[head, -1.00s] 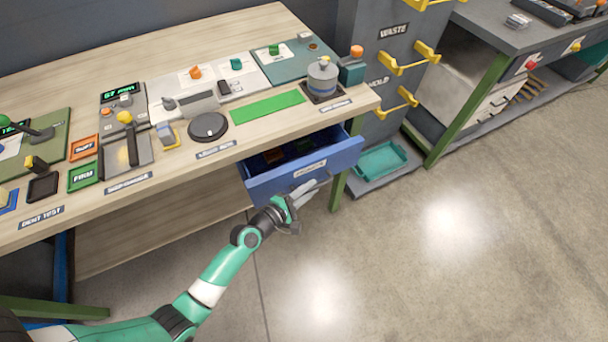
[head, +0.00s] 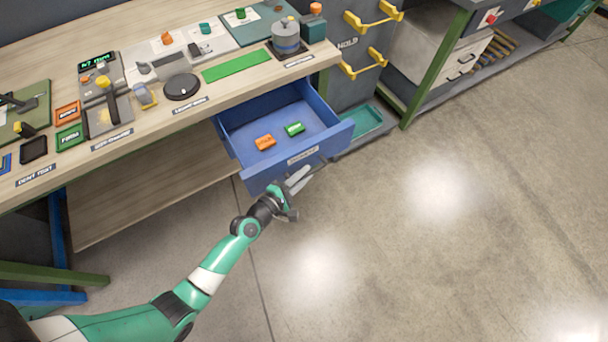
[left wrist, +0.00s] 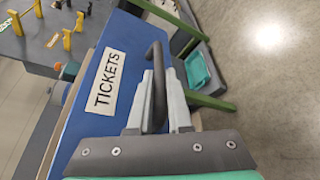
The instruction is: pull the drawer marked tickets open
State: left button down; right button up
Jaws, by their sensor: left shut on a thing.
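The blue drawer (head: 318,148) under the bench's right end is open and stands well out from the bench. An orange block (head: 265,142) and a green block (head: 294,128) lie inside it. In the left wrist view its front carries a white label (left wrist: 105,82) reading TICKETS and a dark bar handle (left wrist: 159,88). My left gripper (head: 300,181) is at the drawer front. In the left wrist view the gripper (left wrist: 160,98) is shut on the handle, one finger on each side of it. My right gripper is not in view.
The bench top (head: 232,92) above holds a green strip, a round black pad and several devices. A grey cabinet with yellow handles (head: 362,66) and a teal tray (head: 362,122) stand to the right. The floor in front is clear.

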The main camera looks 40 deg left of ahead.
pick_arm(q)
jog(key=shift+a, duration=0.1)
jog(key=c, duration=1.1)
grip_release()
jog(key=shift+s, duration=0.1)
jog(key=shift+s+r, duration=0.15)
jog(key=shift+s, duration=0.2)
jog(key=p+v, duration=0.1)
jog(key=v, duration=0.9)
jog(key=shift+s, duration=0.3)
jog(key=shift+r, duration=0.1)
